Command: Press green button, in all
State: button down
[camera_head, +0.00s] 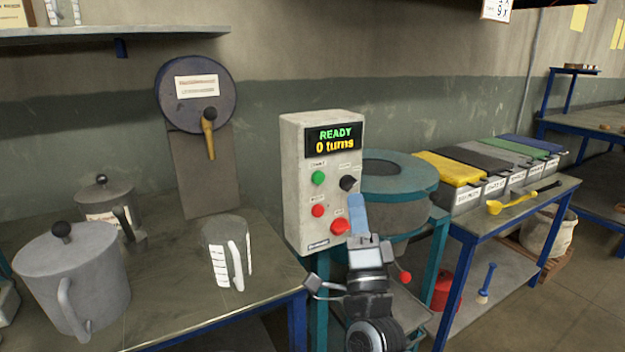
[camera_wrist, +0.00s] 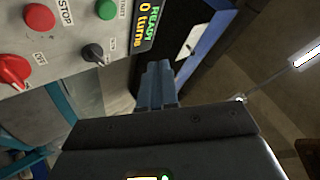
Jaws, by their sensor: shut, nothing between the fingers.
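The green button (camera_head: 318,178) is on the upper left of the front of a light grey control box (camera_head: 292,185). The box's display (camera_head: 333,139) reads "READY" and "0 turns". In the wrist view the green button (camera_wrist: 106,9) is at the top edge, beside the display. My gripper (camera_head: 357,205) is shut and empty, in front of the box's right side, below and right of the green button and apart from it. Its blue fingers (camera_wrist: 157,85) point past the panel in the wrist view.
The panel also has a black knob (camera_head: 348,183), a red stop button (camera_head: 318,211) and a larger red knob (camera_head: 339,227). A round teal-rimmed machine (camera_head: 410,180) stands right of the box. A measuring jug (camera_head: 222,250) and a lidded grey pot (camera_head: 75,280) stand on the left table.

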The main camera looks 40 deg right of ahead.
aim_at(318, 177)
jog(key=shift+w+d+b, duration=0.2)
jog(key=shift+w+d, duration=0.2)
jog(key=shift+w, duration=1)
jog(key=shift+w+d+b, duration=0.25)
jog(key=shift+w+d, duration=0.2)
jog(key=shift+w, duration=0.95)
jog(key=shift+w+d+b, duration=0.2)
jog(key=shift+w+d, duration=0.2)
jog(key=shift+w, duration=1)
jog(key=shift+w+d, duration=0.1)
jog(key=shift+w, duration=0.3)
